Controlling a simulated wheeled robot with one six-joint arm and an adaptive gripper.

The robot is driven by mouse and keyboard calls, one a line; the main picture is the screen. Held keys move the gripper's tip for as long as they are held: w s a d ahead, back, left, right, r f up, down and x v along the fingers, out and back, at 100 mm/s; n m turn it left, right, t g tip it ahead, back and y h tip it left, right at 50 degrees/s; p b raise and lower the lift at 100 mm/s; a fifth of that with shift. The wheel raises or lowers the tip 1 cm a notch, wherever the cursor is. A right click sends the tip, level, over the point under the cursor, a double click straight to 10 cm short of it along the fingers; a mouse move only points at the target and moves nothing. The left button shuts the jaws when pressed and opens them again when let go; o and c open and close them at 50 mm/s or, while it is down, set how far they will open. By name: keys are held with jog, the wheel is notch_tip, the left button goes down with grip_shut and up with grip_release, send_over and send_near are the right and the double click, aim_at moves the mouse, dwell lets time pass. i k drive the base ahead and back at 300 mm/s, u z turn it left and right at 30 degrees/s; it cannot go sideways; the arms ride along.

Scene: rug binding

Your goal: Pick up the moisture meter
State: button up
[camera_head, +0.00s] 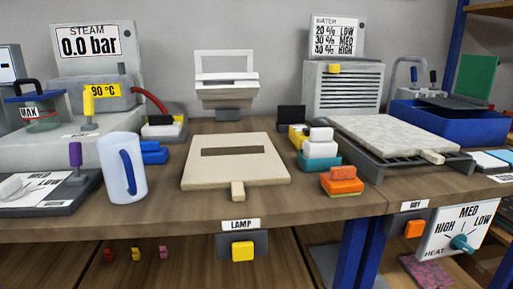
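I cannot tell for certain which thing is the moisture meter. A small yellow item (297,138) lies beside stacked white and teal blocks (320,150), partly hidden by them. An orange block (341,181) sits in front of the stack near the table's front edge. A sign (337,36) listing water percentages as low, med and high stands at the back. My gripper is not in view.
A flat beige board (236,178) with a dark slot lies mid-table. A white mug (122,168) stands left of it. A pale slab (396,137) lies on a dark rack at the right, with a blue tray (440,119) behind. The wooden table (190,217) is bare along its front.

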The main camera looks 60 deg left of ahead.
aim_at(296, 135)
jog(key=k, duration=0.45)
jog(key=u, duration=1.85)
jog(key=k, duration=0.45)
jog(key=z, duration=0.9)
jog(key=i, duration=0.85)
jog(key=u, duration=1.7)
